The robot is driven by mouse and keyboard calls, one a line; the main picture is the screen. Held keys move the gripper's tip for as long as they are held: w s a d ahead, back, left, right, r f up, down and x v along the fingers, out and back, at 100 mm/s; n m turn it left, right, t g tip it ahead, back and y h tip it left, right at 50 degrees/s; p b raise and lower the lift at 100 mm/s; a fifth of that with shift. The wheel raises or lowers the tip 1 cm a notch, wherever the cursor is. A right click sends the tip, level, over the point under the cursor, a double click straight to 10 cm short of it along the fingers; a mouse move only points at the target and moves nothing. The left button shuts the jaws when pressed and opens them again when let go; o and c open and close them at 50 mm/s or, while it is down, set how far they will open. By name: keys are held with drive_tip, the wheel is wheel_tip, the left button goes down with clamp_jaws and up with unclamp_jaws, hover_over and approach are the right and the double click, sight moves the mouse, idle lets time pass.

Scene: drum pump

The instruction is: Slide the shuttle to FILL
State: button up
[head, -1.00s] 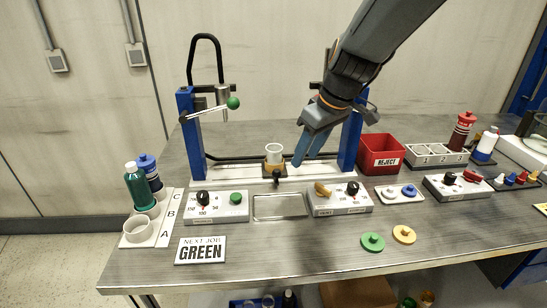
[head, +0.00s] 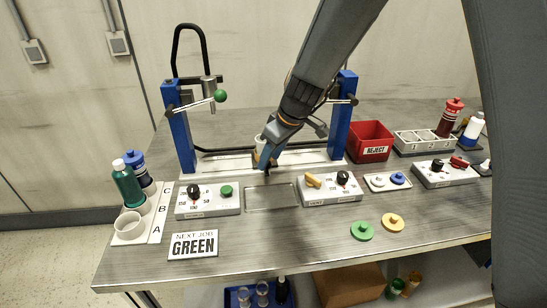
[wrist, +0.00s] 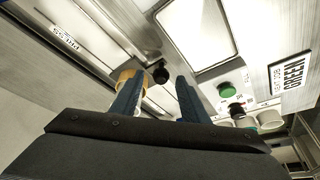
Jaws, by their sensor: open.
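The shuttle is a tan cup holder (head: 256,157) with a white cup (head: 260,141) in it, near the middle of the pale rail (head: 215,167). My gripper (head: 266,160) is in front of it and hides part of it. In the wrist view, the holder's tan ring (wrist: 125,76) is partly behind the left finger. The shuttle's black knob (wrist: 160,75) shows between and just beyond the fingertips (wrist: 155,84). The jaws are open, with gaps beside the knob. The filling head with its green-balled lever (head: 219,96) hangs at the left post. No FILL label is readable.
Blue posts (head: 180,140) stand at the rail's ends. Two control boxes (head: 207,207) (head: 329,190) flank a shallow metal tray (head: 270,198) in front. A red REJECT bin (head: 369,143) is at right. The NEXT JOB GREEN sign (head: 193,245) lies front left.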

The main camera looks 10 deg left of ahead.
drive_tip(key=shift+w+a+f, duration=0.1)
drive_tip(key=shift+a+f, duration=0.1)
drive_tip(key=shift+f, duration=0.4)
drive_tip(key=shift+c, duration=0.2)
